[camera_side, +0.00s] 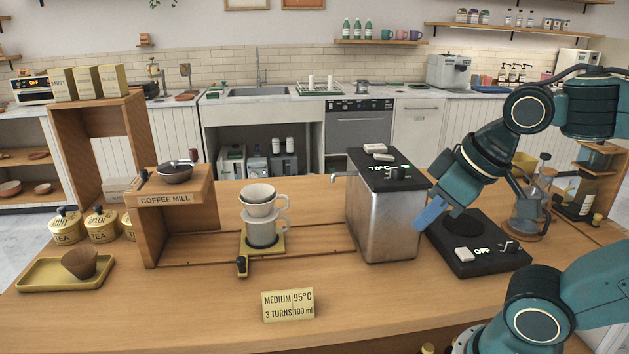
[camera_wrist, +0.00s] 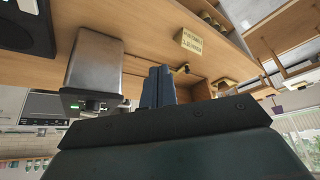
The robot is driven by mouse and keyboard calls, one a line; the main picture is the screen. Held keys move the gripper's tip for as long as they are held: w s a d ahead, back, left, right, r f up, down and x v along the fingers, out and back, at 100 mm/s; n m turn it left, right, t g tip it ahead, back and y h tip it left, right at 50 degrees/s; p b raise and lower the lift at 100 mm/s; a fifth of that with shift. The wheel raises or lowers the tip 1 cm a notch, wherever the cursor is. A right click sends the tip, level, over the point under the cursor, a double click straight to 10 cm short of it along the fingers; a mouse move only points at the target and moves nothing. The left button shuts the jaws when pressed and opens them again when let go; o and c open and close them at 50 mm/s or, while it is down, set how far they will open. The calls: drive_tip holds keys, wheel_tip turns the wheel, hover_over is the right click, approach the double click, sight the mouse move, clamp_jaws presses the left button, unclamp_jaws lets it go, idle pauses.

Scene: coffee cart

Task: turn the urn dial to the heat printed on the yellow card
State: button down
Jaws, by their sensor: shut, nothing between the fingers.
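The yellow card (camera_side: 288,304) stands at the front of the counter and reads "MEDIUM 95°C, 3 TURNS 100 ml". The urn (camera_side: 390,225) is a metal box with a black top, a spout on its left and a lit display (camera_side: 388,168) that seems to read in the seventies °C. The small dial (camera_side: 384,157) appears to sit on its top, behind the display. My gripper (camera_side: 428,214) is shut and empty, its blue fingers at the urn's right side; contact is unclear. The wrist view shows the shut fingers (camera_wrist: 158,86), the urn (camera_wrist: 97,62) and the card (camera_wrist: 193,41).
A black hot plate (camera_side: 478,245) showing "OFF" lies right of the urn, with a glass pot (camera_side: 530,212) behind it. The counter in front is mostly clear.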

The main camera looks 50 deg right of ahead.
drive_tip(key=c, duration=1.3)
unclamp_jaws()
drive_tip(key=shift+w+d+r, duration=0.1)
drive_tip(key=shift+r, duration=0.1)
drive_tip(key=shift+o, duration=1)
drive_tip(key=shift+w+d+r+n, duration=0.1)
drive_tip(key=shift+w+r+n, duration=0.1)
drive_tip(key=shift+n, duration=0.1)
wheel_tip(320, 180, up, 11)
drive_tip(key=n+g, duration=0.6)
drive_tip(key=n, duration=0.9)
hover_over(399, 167)
drive_tip(key=shift+r, duration=0.15)
drive_tip(key=shift+f, duration=0.2)
drive_tip(key=shift+f, duration=6.7)
